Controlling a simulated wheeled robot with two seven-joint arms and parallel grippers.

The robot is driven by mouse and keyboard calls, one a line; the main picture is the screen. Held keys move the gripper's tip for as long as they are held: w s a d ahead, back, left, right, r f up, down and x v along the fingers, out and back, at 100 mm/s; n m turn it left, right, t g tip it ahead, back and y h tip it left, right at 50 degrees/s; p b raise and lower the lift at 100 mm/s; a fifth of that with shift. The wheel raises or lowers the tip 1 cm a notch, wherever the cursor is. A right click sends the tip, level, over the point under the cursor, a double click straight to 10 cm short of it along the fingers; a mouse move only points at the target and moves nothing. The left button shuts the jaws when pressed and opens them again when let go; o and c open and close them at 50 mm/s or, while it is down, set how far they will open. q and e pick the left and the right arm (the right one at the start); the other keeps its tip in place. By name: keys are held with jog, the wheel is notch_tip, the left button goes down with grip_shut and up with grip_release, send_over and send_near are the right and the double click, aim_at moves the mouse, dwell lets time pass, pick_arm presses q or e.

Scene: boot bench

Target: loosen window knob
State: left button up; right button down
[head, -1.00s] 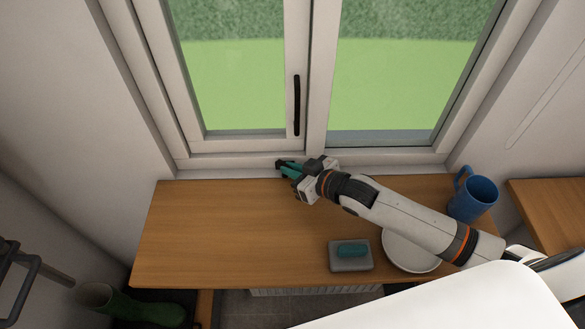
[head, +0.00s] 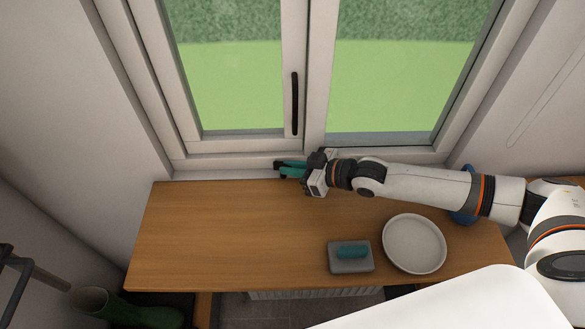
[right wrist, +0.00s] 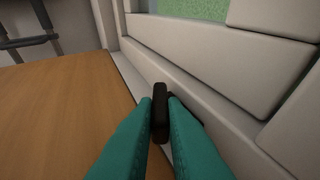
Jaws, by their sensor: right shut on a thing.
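The black window knob (right wrist: 160,125) sits at the lower frame of the window, just above the sill. In the right wrist view it is between the two teal fingertips of my right gripper (right wrist: 160,104), which touch it from both sides. In the head view my right gripper (head: 282,170) is at the foot of the window, shut on the knob, and the fingers mostly hide the knob there. A long black handle (head: 295,104) stands upright on the window sash above. My left gripper is not in view.
A wooden bench top (head: 200,235) lies below the window, its left part clear. A grey tray with a teal block (head: 351,251) and a white plate (head: 414,243) stand on it. A blue mug (head: 463,217) is mostly behind my right arm. Green boots (head: 125,309) are at lower left.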

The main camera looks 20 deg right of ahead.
jog(key=shift+a+r, duration=0.1)
jog(key=c, duration=1.8)
grip_release()
jog(key=shift+o, duration=0.2)
jog(key=shift+s+d, duration=0.1)
jog(key=shift+d, duration=0.1)
jog(key=b+v, duration=0.2)
jog(key=v, duration=0.8)
jog(key=shift+s, duration=0.15)
jog(key=shift+s+d+r, duration=0.35)
jog(key=shift+s+d, duration=0.05)
jog(key=shift+s, duration=0.05)
jog(key=shift+c, duration=0.6)
